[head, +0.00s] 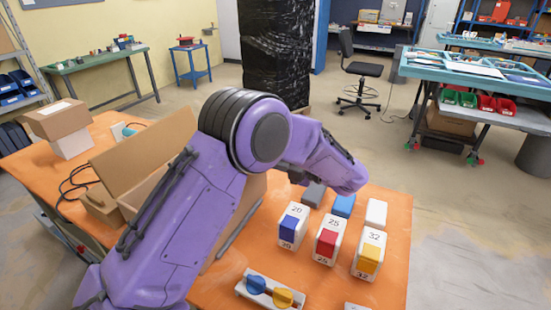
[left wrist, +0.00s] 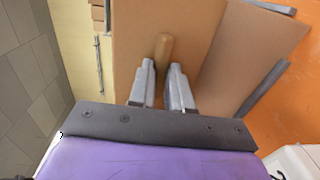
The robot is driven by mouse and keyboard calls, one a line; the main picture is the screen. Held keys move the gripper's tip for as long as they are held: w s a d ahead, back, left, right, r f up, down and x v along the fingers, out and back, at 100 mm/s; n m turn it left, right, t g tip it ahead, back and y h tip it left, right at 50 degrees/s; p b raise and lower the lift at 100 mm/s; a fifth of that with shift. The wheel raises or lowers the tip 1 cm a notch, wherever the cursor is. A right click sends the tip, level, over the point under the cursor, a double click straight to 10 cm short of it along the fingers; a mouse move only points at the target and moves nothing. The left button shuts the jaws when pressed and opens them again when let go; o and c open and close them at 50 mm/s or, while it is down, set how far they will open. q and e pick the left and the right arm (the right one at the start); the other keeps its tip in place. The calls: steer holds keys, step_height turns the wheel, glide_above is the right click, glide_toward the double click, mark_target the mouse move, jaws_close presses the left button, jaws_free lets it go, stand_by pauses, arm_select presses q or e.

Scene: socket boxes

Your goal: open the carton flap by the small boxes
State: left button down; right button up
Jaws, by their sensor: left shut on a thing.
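The open carton (head: 137,150) stands on the orange table, with a brown panel tilted up at its left. Its side toward the small boxes (head: 258,190) is mostly behind my purple left arm. In the left wrist view, my left gripper (left wrist: 163,72) is shut on a short round wooden handle (left wrist: 164,46) in front of a tan cardboard panel (left wrist: 200,22). I cannot tell whether handle and panel are joined. A second cardboard panel (left wrist: 248,50) slants away to the right. My left fingers are hidden in the head view. My right gripper is not in view.
Small white boxes numbered 20 (head: 291,232), 25 (head: 328,240) and 32 (head: 368,254) stand right of the carton, with grey, blue and white blocks behind. A blue and yellow knob piece (head: 268,290) lies in front. A brown box (head: 58,120) stands at the far left.

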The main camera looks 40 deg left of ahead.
arm_select(q)
steer(key=c, duration=1.2)
jaws_free()
steer(key=shift+s+f, duration=0.25)
steer(key=shift+f, duration=0.15)
steer(key=shift+o, duration=0.4)
steer(key=shift+a, duration=0.45)
steer(key=shift+w+d+r, duration=0.1)
steer(key=shift+w+d, duration=0.1)
steer(key=shift+d, duration=0.05)
steer(key=b+v, duration=0.2)
steer(key=v, duration=0.8)
steer(key=shift+d+b, duration=0.25)
steer(key=shift+b, duration=0.15)
